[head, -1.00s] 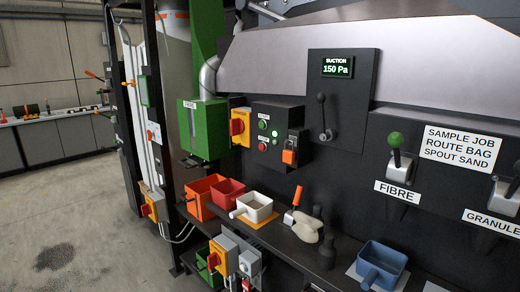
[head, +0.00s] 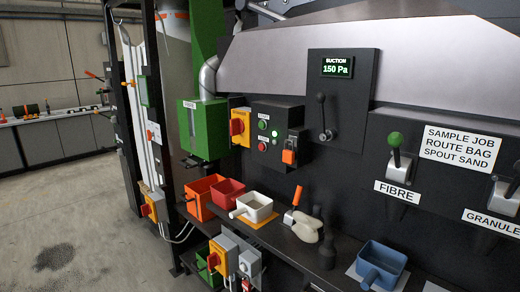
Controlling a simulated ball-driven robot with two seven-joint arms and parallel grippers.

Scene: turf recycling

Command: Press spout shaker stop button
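A black control box (head: 277,117) is fixed to the machine's dark front, left of the middle in the head view. It carries a green button (head: 263,124) at the upper left and a red button (head: 262,146) below it. The labels by the buttons are too small to read, so I cannot tell which button belongs to the spout shaker. Neither of my grippers shows in the head view.
A shelf below holds an orange bin (head: 199,197), a red bin (head: 228,192), a white scoop (head: 256,207), an orange-handled trowel (head: 294,202) and a blue scoop (head: 380,265). A green box (head: 204,130) sticks out left of the control box. Open concrete floor (head: 70,210) lies at left.

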